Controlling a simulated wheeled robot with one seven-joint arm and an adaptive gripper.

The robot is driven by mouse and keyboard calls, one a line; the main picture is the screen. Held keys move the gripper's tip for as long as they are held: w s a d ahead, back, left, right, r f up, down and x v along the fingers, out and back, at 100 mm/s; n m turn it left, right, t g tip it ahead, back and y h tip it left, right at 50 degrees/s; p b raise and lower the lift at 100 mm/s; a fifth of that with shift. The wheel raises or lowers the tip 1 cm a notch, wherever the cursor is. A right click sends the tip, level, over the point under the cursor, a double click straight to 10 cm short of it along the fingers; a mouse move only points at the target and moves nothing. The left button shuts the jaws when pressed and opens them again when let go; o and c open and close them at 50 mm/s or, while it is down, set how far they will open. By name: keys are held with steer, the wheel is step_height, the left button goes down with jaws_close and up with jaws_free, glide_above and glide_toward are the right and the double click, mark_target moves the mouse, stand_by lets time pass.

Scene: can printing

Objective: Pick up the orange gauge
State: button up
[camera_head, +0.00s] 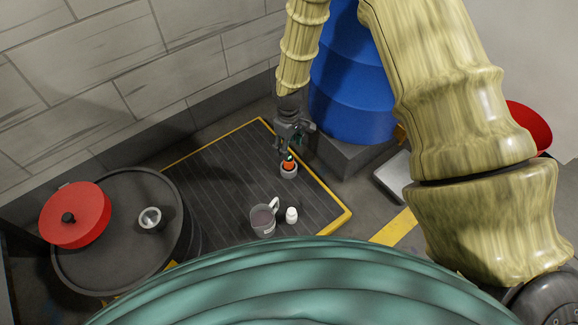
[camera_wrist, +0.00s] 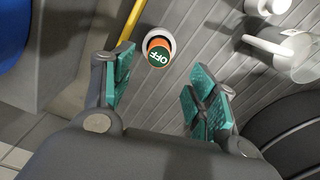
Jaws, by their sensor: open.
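The orange gauge (camera_head: 290,166) has a green top and stands in a small pale cup-like holder (camera_head: 288,173) on the dark ribbed platform. My gripper (camera_head: 291,147) hangs just above the gauge in the head view. In the wrist view my gripper (camera_wrist: 160,95) has its green-padded fingers spread wide with nothing between them. The gauge lies just beyond the fingertips, between their lines. No contact shows.
A clear mug (camera_head: 263,220) and a small white bottle (camera_head: 292,214) stand nearer on the ribbed platform (camera_head: 220,170). A blue barrel (camera_head: 350,95) stands close at the right behind my gripper. A dark drum (camera_head: 105,235) with a red lid (camera_head: 75,214) is at the left.

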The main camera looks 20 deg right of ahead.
mark_target(289, 161)
step_height(289, 161, down, 4)
steer(key=shift+f+b, duration=0.2)
steer(key=shift+b, duration=0.7)
steer(key=shift+f+b, duration=2.15)
steer(key=shift+f, duration=0.5)
steer(key=shift+r, duration=0.1)
steer(key=c, duration=1.2)
